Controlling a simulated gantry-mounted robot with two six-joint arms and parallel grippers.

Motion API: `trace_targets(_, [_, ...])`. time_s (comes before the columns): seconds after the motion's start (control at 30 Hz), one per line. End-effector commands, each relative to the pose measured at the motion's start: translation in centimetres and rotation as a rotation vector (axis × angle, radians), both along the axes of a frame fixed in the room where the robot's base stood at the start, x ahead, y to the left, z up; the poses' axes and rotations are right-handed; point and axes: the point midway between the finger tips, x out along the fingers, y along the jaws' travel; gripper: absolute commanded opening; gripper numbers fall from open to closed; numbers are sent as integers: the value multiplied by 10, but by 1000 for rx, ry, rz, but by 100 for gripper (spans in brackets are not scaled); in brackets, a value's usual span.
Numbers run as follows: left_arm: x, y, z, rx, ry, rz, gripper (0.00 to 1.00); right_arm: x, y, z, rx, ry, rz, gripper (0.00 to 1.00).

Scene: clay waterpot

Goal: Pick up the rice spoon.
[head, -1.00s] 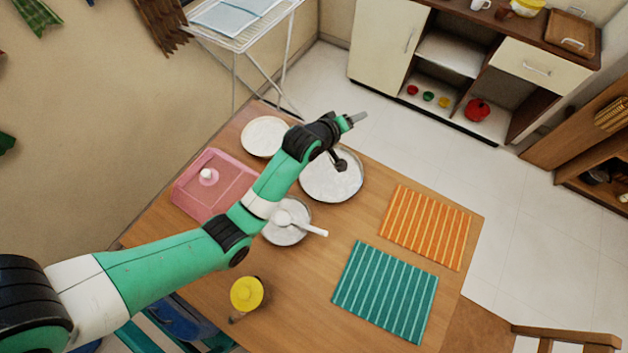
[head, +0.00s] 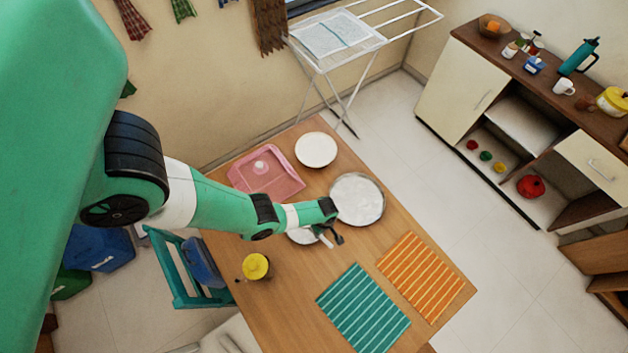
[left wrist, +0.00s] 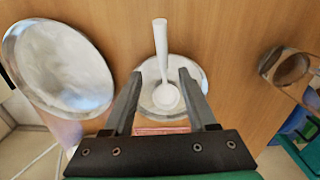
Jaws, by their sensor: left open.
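The white rice spoon (left wrist: 161,50) lies on a small metal plate (left wrist: 197,77), its bowl on the plate and its handle reaching past the rim. In the head view the spoon (head: 326,239) is partly hidden by my left arm, and the small plate (head: 301,237) shows only in part. My left gripper (left wrist: 161,74) is open and points down over the small plate, with the spoon between its two fingers in the wrist picture. I cannot tell how high the fingers are above the spoon. My right gripper is not in view.
A large metal plate (head: 357,200), a white plate (head: 316,150) and a pink tray (head: 290,186) stand nearby. A yellow-lidded jar (head: 256,266) is at the lower left. Teal (head: 362,310) and orange (head: 422,275) striped mats lie toward the front right.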

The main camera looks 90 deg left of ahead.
Motion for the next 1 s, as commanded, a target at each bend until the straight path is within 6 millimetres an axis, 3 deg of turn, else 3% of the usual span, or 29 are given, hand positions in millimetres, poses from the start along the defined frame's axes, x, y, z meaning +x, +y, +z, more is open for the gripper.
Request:
trace_targets(0.03, [0,0,-20,0,0,-1,57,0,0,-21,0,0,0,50])
trace_targets(0.1, [0,0,-29,1,-1,-1,57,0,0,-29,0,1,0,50])
trace_targets(0.37, [0,0,-33,1,-1,-1,57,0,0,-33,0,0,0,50])
trace_targets(0.67, [-5,-2,-81,1,-1,-2,57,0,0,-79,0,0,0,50])
trace_targets(0.93, [-5,-2,-80,1,-1,-2,57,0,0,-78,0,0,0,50])
trace_targets(1.0, [-5,-2,-80,1,-1,-2,48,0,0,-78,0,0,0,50])
